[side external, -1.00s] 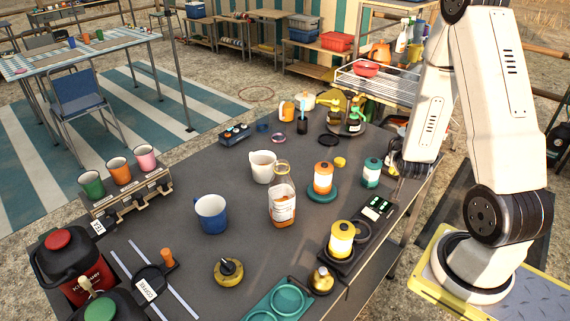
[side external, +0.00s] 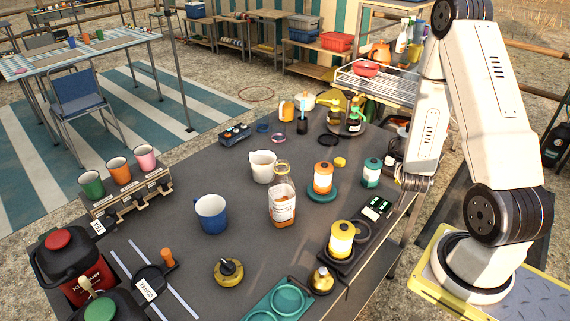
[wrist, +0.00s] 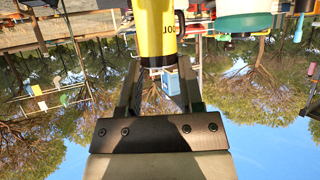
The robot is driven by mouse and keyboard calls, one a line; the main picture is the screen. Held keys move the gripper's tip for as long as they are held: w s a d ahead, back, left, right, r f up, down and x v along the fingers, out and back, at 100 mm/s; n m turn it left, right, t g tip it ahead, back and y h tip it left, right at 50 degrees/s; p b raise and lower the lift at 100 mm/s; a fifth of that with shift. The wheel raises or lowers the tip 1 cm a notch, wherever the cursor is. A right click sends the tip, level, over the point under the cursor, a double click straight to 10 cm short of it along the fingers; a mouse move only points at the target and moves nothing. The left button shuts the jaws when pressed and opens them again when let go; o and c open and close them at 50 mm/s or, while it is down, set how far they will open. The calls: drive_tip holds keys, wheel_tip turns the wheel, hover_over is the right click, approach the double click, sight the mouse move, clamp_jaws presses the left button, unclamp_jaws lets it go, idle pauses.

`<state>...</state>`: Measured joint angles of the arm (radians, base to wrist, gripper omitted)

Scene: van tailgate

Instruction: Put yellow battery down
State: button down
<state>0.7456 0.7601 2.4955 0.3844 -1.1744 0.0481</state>
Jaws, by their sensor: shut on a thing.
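The yellow battery (wrist: 155,25) is a yellow cylinder with dark lettering and a dark collar at its lower end in the wrist view. It sits between the fingertips of my gripper (wrist: 157,65), which is shut on it. In the side view my gripper is at the right edge of the dark table, mostly hidden below the white arm, and I cannot make out the held battery there.
A teal canister (side external: 372,172) and an orange one (side external: 323,178) stand near the gripper. A glass bottle (side external: 282,205), blue mug (side external: 210,214) and white mug (side external: 263,166) occupy mid-table. A teal tray (side external: 270,303) lies at the front. Bare table shows between the mugs and the rack.

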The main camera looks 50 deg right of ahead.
drive_tip(key=shift+f, duration=2)
drive_tip(key=shift+f, duration=0.35)
